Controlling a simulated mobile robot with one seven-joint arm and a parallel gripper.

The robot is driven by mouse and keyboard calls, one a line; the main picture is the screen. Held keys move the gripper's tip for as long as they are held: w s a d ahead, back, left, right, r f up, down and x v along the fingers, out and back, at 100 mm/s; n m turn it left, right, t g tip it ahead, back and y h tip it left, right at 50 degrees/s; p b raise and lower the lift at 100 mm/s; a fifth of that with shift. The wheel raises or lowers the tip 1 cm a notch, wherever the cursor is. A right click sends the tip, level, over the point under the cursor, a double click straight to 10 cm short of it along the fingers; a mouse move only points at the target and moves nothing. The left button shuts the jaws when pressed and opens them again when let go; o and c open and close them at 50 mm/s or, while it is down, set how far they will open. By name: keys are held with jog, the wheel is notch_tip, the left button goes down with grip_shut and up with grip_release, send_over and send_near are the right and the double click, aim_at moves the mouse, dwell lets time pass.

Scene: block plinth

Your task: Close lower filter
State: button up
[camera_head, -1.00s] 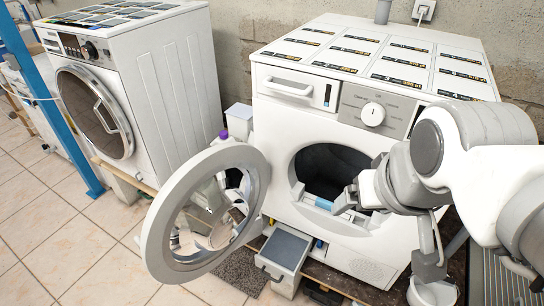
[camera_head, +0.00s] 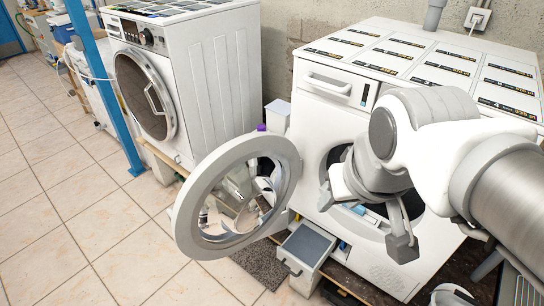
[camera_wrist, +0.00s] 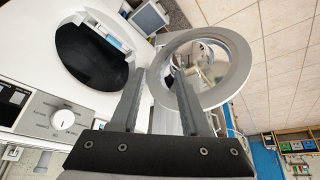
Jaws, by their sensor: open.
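The white dryer (camera_head: 330,110) has its round door (camera_head: 283,185) wide open to the left. A light-blue and white piece (camera_head: 360,210) sits at the lower lip of the drum opening, partly behind my arm. In the wrist view this piece (camera_wrist: 108,40) shows at the rim of the dark opening. Below, a box-like drawer with a grey top (camera_head: 306,243) and a handle stands out from the dryer's base; it also shows in the wrist view (camera_wrist: 150,18). I cannot tell which is the lower filter. My gripper (camera_wrist: 158,74) is open and empty, before the dryer front near the door.
A second white machine (camera_head: 215,85) stands at the left with its door shut. A blue post (camera_head: 105,90) rises in front of it. A dark mat (camera_head: 255,262) lies under the open door. The tiled floor (camera_head: 75,215) at the left is clear.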

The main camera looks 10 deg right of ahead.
jog(key=w+f+n+g+b, duration=0.1)
jog(key=f, duration=0.2)
jog(key=w+a+f+n+g+b, duration=0.1)
jog(key=w+f, duration=0.1)
jog(key=f, duration=0.1)
jog(key=w+a+f+n+h+b, duration=0.1)
jog(key=f, duration=0.2)
jog(key=shift+w+f+g+b, duration=0.15)
jog(key=shift+f+g+b, duration=0.15)
jog(key=shift+g+b, duration=0.1)
grip_shut()
jog(key=w+a+f+n+t+h+b, duration=0.3)
jog(key=f+n+b, duration=0.4)
jog(key=f, duration=1.1)
jog(key=w+a+f+n+t+h+b, duration=0.1)
jog(key=a+f+n+t+h+b, duration=0.3)
jog(key=f+n, duration=1)
jog(key=w+a+f+n+t+h+b, duration=0.25)
jog(key=a+f+b, duration=0.35)
jog(key=f, duration=1.7)
jog(key=s+d+b+x, duration=0.1)
jog(key=b+x, duration=0.4)
jog(key=x, duration=0.9)
jog(key=shift+d+f+g, duration=0.15)
jog(key=shift+d+g, duration=0.2)
